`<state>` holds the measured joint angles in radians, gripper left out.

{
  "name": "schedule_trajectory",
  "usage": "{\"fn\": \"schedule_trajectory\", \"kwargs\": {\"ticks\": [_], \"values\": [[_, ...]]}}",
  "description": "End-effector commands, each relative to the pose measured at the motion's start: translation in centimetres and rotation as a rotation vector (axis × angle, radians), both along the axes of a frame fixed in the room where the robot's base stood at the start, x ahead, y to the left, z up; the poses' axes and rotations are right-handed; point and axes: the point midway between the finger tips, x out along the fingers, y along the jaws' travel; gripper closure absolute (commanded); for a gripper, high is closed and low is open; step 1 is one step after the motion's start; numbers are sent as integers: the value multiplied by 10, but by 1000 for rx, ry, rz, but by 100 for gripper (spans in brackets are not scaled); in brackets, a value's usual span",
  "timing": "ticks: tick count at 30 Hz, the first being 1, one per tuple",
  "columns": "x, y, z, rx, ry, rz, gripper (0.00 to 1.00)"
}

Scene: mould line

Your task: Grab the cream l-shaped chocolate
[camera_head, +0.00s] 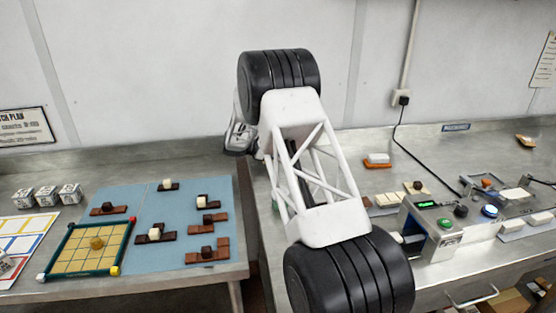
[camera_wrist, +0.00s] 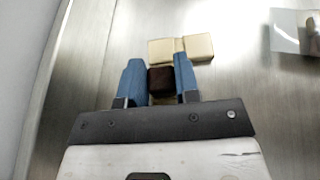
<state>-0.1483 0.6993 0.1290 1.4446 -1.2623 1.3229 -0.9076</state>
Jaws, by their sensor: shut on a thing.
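The cream l-shaped chocolate (camera_wrist: 197,48) shows in the wrist view, with cream blocks ahead of my fingers and a little cream below them. A dark brown cube-shaped knob (camera_wrist: 160,80) sits on it. My gripper (camera_wrist: 157,62) has its two blue fingers shut on the knob, one on each side. Part of the chocolate is hidden by the knob and fingers. I cannot tell whether it touches the metal surface. In the head view my arm hides the chocolate and most of the gripper.
A blue mat (camera_head: 150,205) with several brown chocolates lies on the left table, beside a green-framed grid board (camera_head: 88,248). On the right bench stand a machine with buttons (camera_head: 437,228) and another cream piece with a brown knob (camera_head: 417,186). A pale plate (camera_wrist: 288,38) lies at the wrist view's upper right.

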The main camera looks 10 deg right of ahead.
Motion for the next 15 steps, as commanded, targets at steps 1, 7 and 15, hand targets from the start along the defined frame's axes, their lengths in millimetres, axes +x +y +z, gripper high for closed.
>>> {"fn": "schedule_trajectory", "kwargs": {"ticks": [1,7,15], "values": [[0,0,0,0,0,0,96],[0,0,0,0,0,0,96],[0,0,8,0,-1,0,96]]}}
